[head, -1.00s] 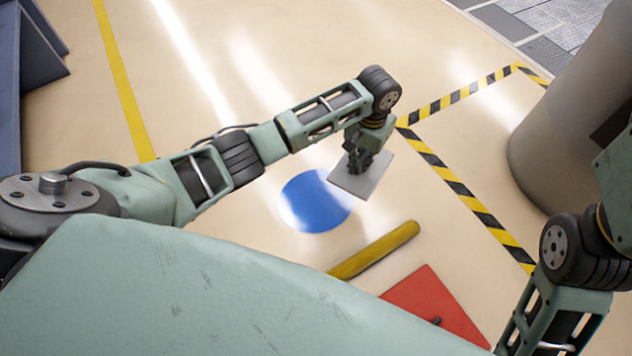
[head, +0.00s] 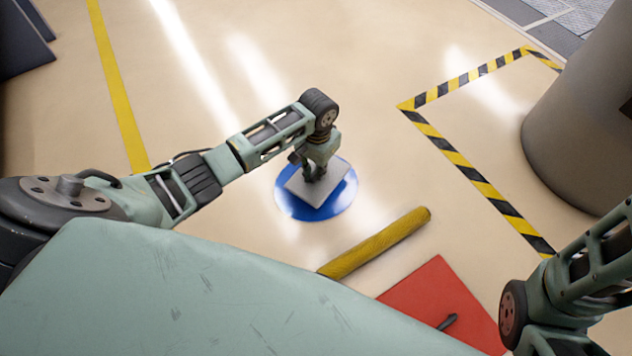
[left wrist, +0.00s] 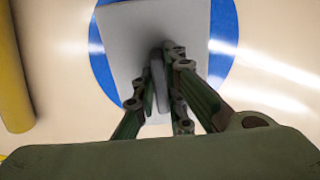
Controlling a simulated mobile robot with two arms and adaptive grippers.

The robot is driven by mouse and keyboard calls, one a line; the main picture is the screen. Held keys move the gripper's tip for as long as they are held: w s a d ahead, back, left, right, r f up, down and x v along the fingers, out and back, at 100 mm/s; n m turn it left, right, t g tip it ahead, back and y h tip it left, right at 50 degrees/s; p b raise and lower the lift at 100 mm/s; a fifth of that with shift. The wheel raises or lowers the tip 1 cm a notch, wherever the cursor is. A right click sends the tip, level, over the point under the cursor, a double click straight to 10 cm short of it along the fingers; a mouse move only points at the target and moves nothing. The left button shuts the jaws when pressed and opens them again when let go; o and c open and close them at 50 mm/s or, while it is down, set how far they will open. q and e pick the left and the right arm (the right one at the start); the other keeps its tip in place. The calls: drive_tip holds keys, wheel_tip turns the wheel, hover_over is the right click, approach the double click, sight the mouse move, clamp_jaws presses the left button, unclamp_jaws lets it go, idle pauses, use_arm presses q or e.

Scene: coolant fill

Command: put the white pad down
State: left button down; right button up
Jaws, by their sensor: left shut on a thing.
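The white pad (head: 330,187) is a thin, light grey-white square plate. My left gripper (head: 314,178) is shut on it from above. In the head view the pad lies over the blue round spot (head: 316,215) on the floor, with blue showing around it. I cannot tell whether the pad touches the floor. In the left wrist view the pad (left wrist: 132,50) is below the fingers (left wrist: 157,85), with the blue spot (left wrist: 222,50) behind it. Of my right arm, only links show at the lower right of the head view; its gripper is out of view.
A yellow roll (head: 375,243) lies on the floor right of the blue spot. A red mat (head: 425,300) with a small dark item (head: 447,322) is at the lower right. A grey cylinder (head: 580,130) stands behind black-yellow tape (head: 480,190). The floor beyond the spot is clear.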

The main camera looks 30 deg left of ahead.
sight(316, 178)
use_arm(q)
drive_tip(key=shift+a+f, duration=0.15)
drive_tip(key=shift+a, duration=0.05)
drive_tip(key=shift+f+b, duration=0.2)
drive_tip(key=shift+b, duration=0.1)
wheel_tip(316, 178, down, 4)
drive_tip(key=b, duration=0.3)
drive_tip(key=shift+r+b, duration=0.15)
drive_tip(key=shift+b, duration=0.15)
drive_tip(key=shift+r, duration=0.15)
drive_tip(key=c, duration=2.3)
unclamp_jaws()
drive_tip(key=shift+f, duration=0.2)
drive_tip(key=o, duration=0.5)
